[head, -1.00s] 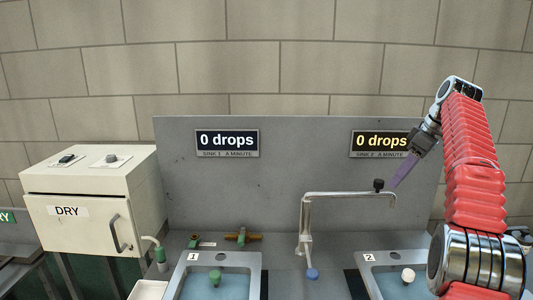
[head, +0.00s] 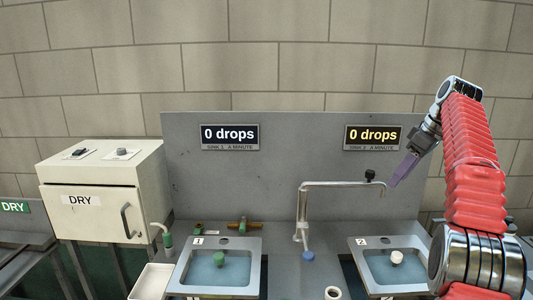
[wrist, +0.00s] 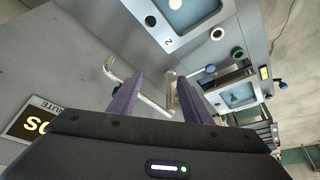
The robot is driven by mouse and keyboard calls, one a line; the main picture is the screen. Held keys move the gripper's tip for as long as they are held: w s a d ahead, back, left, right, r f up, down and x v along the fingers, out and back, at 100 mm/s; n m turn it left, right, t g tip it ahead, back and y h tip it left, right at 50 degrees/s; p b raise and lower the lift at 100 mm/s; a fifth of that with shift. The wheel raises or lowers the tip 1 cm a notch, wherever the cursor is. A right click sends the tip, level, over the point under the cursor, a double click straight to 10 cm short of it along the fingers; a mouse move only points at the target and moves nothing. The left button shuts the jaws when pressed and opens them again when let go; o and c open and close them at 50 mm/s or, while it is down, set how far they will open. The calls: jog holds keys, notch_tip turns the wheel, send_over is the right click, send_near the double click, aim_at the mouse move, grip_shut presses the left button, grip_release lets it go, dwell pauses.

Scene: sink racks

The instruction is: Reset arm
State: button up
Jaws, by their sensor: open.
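My gripper (head: 403,169) is raised at the right in the head view, in front of the sink 2 sign and above the right sink. Its purple fingers point down and to the left. In the wrist view my gripper (wrist: 158,88) shows two purple fingers spread apart with nothing held between them. The bent metal faucet (head: 330,184) shows behind the fingers in the wrist view (wrist: 150,98). I cannot tell how close it is to them. My red-sleeved arm rises along the right edge of the head view.
Sink 1 (head: 258,282) holds a green plug (head: 218,259); sink 2 (head: 357,252) holds a white one (head: 396,257). A cream DRY cabinet (head: 90,212) stands left. A white tray (head: 150,282) sits beside sink 1. Signs for sink 1 (head: 230,137) and sink 2 (head: 373,137) read "0 drops".

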notch_tip(320, 180, down, 10)
jog(key=r+m+h, duration=0.1)
jog(key=m, duration=0.6)
jog(key=s+a+f, duration=0.2)
jog(key=s+a, duration=0.5)
jog(key=s, duration=0.6)
jog(key=s+a+f+m+t+h, duration=0.1)
jog(key=s+a+f, duration=0.1)
jog(key=s+a, duration=0.6)
jog(key=s+a+f+t+h, duration=0.1)
jog(key=s+a, duration=0.6)
jog(key=s, duration=1)
jog(key=shift+s+a+f, duration=0.25)
jog(key=shift+s+f, duration=0.15)
jog(key=shift+f, duration=0.3)
